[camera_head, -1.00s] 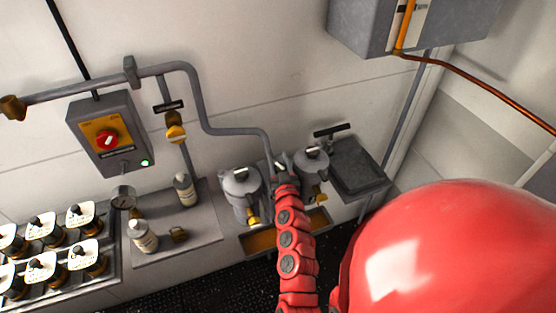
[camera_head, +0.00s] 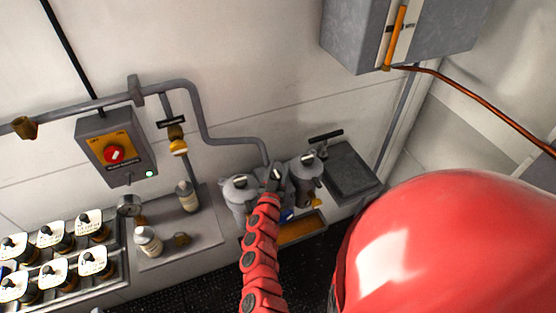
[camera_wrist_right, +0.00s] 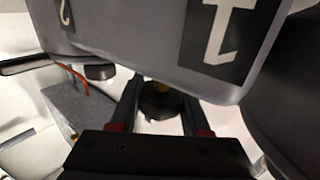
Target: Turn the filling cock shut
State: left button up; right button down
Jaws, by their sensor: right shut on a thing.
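Two grey lidded pots stand side by side, the left pot (camera_head: 238,187) and the right pot (camera_head: 307,170). My red right arm reaches up in front of the left pot and hides its lower front; the fingertips are hidden in the head view. In the right wrist view my right gripper (camera_wrist_right: 160,112) is shut on a dark round part with a yellow bit, which I take as the filling cock (camera_wrist_right: 158,98). It sits close to a grey body (camera_wrist_right: 215,75) with a large dark label. The right pot's yellow tap (camera_head: 315,203) shows. My left gripper is out of view.
A grey pipe (camera_head: 205,125) runs along the wall and bends down behind the pots. A switch box with a red knob (camera_head: 115,154), bottles (camera_head: 187,196) and a gauge (camera_head: 129,206) are left. A dark grey box (camera_head: 350,168) stands right; a large cabinet (camera_head: 355,35) hangs above.

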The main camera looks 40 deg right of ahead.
jog(key=shift+f, duration=0.1)
jog(key=shift+c, duration=1.9)
grip_release()
jog(key=p+v, duration=0.4)
jog(key=v, duration=1.3)
jog(key=shift+s, duration=0.2)
jog(key=shift+a, duration=0.1)
